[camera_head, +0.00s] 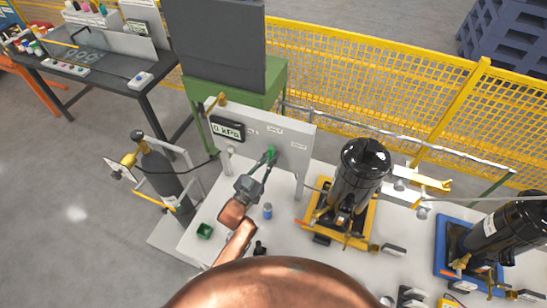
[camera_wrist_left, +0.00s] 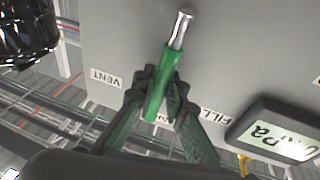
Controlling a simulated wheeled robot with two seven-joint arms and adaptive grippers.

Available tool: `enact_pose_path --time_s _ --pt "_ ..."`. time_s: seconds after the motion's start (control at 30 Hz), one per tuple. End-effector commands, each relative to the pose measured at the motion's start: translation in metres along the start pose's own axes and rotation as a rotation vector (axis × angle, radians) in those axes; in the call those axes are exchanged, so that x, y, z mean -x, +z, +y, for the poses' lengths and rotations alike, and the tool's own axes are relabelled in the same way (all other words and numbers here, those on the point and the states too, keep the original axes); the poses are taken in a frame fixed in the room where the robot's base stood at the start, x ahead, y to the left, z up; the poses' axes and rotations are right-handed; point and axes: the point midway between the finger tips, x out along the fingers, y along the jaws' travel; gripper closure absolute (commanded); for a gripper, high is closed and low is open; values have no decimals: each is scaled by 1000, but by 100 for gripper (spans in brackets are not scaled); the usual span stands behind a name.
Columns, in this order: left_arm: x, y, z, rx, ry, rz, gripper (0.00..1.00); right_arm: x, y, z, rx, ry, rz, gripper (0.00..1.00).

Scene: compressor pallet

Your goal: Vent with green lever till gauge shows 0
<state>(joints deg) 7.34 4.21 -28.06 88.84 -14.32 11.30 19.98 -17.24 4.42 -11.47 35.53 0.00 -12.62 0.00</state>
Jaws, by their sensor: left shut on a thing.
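The green lever (camera_head: 271,152) is on the grey panel (camera_head: 296,135). In the left wrist view the green lever (camera_wrist_left: 172,68) shows a bare metal stem at one end. Its handle lies between the VENT label (camera_wrist_left: 105,77) and the FILL label (camera_wrist_left: 212,115), over a label it mostly hides. My left gripper (camera_head: 267,163) is shut on the handle, with a finger on each side in the wrist view (camera_wrist_left: 160,88). The gauge (camera_head: 227,128) on the panel reads 0 kPa. My right gripper is not in view.
A dark gas cylinder (camera_head: 160,172) stands left of the panel. A black compressor (camera_head: 357,175) on a yellow base (camera_head: 318,212) stands to the right. A blue item (camera_head: 267,211) and a green box (camera_head: 204,231) sit on the white surface near my arm.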

Motion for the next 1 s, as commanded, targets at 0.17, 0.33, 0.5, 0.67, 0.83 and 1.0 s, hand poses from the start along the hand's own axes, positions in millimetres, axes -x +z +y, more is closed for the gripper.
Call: enact_pose_path --time_s 0.17,0.33,0.5,0.67,0.83,1.0 --pt "1 2 -2 28 -7 1 100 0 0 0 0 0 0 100" --pt "2 3 -2 33 -8 2 100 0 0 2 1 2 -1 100" --pt "2 3 -2 32 -8 1 100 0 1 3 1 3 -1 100" --pt "2 3 -2 31 -8 1 82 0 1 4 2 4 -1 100" --pt "1 2 -2 30 -7 3 71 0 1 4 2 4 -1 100" --pt "1 1 -2 30 -7 4 70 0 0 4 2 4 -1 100"
